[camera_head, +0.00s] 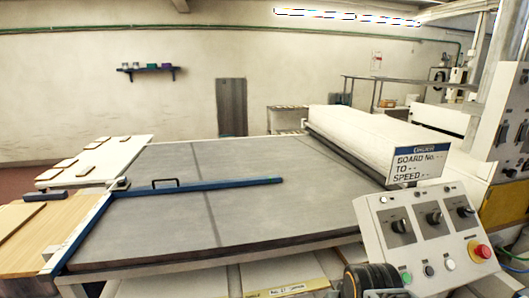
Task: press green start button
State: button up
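The green button (406,277) is a small round button at the lower left of a sloped white control panel (372,228), at the lower right of the view. It sits in a row with a dark button (428,270) and a white button (449,264). A dark ribbed part at the bottom edge, just left of the green button, looks like part of my arm; it does not cover the button. No gripper fingers can be made out.
A red emergency stop knob (480,251) on yellow sits right of the button row. Several black rotary switches (434,217) line the panel's upper part. A sign (417,163) stands behind it. A wide grey table (240,210) with a blue bar (205,187) lies left.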

aim_at(406, 277)
jog(key=z, duration=0.85)
jog(key=k, duration=0.4)
jog(key=z, duration=0.35)
jog(key=i, duration=0.45)
jog(key=u, duration=0.05)
